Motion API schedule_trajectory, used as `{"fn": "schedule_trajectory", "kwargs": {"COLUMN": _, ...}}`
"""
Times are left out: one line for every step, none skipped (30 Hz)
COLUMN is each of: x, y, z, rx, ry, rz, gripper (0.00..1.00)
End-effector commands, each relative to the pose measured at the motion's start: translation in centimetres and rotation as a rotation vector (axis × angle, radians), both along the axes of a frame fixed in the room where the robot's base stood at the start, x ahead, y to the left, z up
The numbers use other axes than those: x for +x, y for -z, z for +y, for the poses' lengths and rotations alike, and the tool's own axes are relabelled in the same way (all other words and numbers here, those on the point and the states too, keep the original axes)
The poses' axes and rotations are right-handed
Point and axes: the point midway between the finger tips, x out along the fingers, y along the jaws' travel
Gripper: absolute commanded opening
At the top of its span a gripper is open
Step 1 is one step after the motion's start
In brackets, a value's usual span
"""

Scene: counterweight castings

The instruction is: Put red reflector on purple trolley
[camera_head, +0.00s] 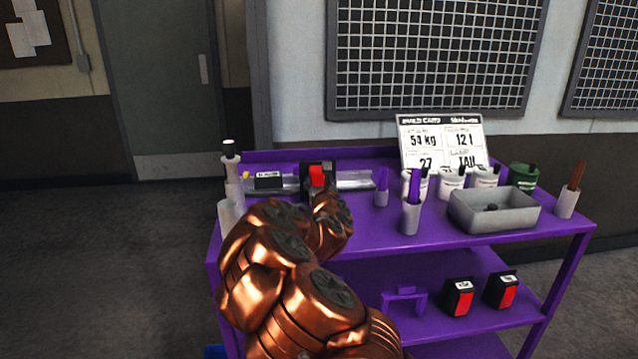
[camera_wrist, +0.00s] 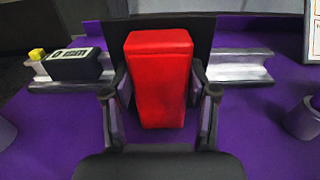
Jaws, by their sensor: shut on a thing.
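The red reflector (camera_wrist: 158,85) is a red block that stands between the two fingers of my gripper (camera_wrist: 160,108) in the wrist view. My gripper is shut on it. In the head view the red reflector (camera_head: 317,176) shows at the end of my copper arm, over the back part of the purple trolley's top (camera_head: 345,231). A metal rail (camera_wrist: 240,66) runs behind it. I cannot tell whether the reflector touches the trolley top. Its lower end is partly hidden by my gripper.
A black labelled box (camera_wrist: 75,65) sits on the rail to the left. A grey tray (camera_head: 495,212), several cups and a build card (camera_head: 442,142) stand to the right. Two black-and-red blocks, one of them here (camera_head: 457,297), are on the lower shelf. The front middle of the top is clear.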

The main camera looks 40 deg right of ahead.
Motion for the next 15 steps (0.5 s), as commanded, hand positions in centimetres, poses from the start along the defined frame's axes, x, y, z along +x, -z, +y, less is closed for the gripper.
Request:
{"fn": "schedule_trajectory", "kwargs": {"x": -0.01, "y": 0.19, "z": -0.01, "rx": -0.001, "ry": 0.0, "rz": -0.001, "gripper": 0.08}}
{"fn": "schedule_trajectory", "kwargs": {"x": -0.01, "y": 0.18, "z": -0.01, "rx": 0.0, "ry": 0.0, "rz": 0.0, "gripper": 0.59}}
{"fn": "schedule_trajectory", "kwargs": {"x": -0.01, "y": 0.1, "z": -0.02, "rx": 0.0, "ry": 0.0, "rz": 0.0, "gripper": 0.63}}
{"fn": "schedule_trajectory", "kwargs": {"x": -0.01, "y": 0.1, "z": -0.01, "rx": 0.0, "ry": 0.0, "rz": 0.0, "gripper": 0.66}}
{"fn": "schedule_trajectory", "kwargs": {"x": -0.01, "y": 0.1, "z": -0.01, "rx": 0.0, "ry": 0.0, "rz": 0.0, "gripper": 0.69}}
{"fn": "schedule_trajectory", "kwargs": {"x": -0.01, "y": 0.09, "z": -0.01, "rx": 0.0, "ry": 0.0, "rz": 0.0, "gripper": 0.73}}
{"fn": "schedule_trajectory", "kwargs": {"x": -0.01, "y": 0.1, "z": -0.01, "rx": 0.0, "ry": 0.0, "rz": 0.0, "gripper": 0.76}}
{"fn": "schedule_trajectory", "kwargs": {"x": -0.01, "y": 0.1, "z": -0.02, "rx": 0.0, "ry": 0.0, "rz": 0.0, "gripper": 0.79}}
{"fn": "schedule_trajectory", "kwargs": {"x": -0.01, "y": 0.1, "z": -0.02, "rx": 0.0, "ry": 0.0, "rz": 0.0, "gripper": 0.83}}
{"fn": "schedule_trajectory", "kwargs": {"x": -0.01, "y": 0.1, "z": -0.02, "rx": 0.0, "ry": 0.0, "rz": 0.0, "gripper": 0.83}}
{"fn": "schedule_trajectory", "kwargs": {"x": -0.01, "y": 0.1, "z": -0.02, "rx": 0.0, "ry": 0.0, "rz": 0.0, "gripper": 0.83}}
{"fn": "schedule_trajectory", "kwargs": {"x": -0.01, "y": 0.1, "z": -0.02, "rx": 0.0, "ry": 0.0, "rz": 0.0, "gripper": 0.83}}
{"fn": "schedule_trajectory", "kwargs": {"x": -0.01, "y": 0.1, "z": -0.02, "rx": 0.0, "ry": 0.0, "rz": 0.0, "gripper": 0.83}}
{"fn": "schedule_trajectory", "kwargs": {"x": -0.02, "y": 0.1, "z": -0.02, "rx": 0.0, "ry": 0.0, "rz": 0.0, "gripper": 0.83}}
{"fn": "schedule_trajectory", "kwargs": {"x": -0.02, "y": 0.1, "z": -0.02, "rx": 0.0, "ry": 0.0, "rz": 0.0, "gripper": 0.83}}
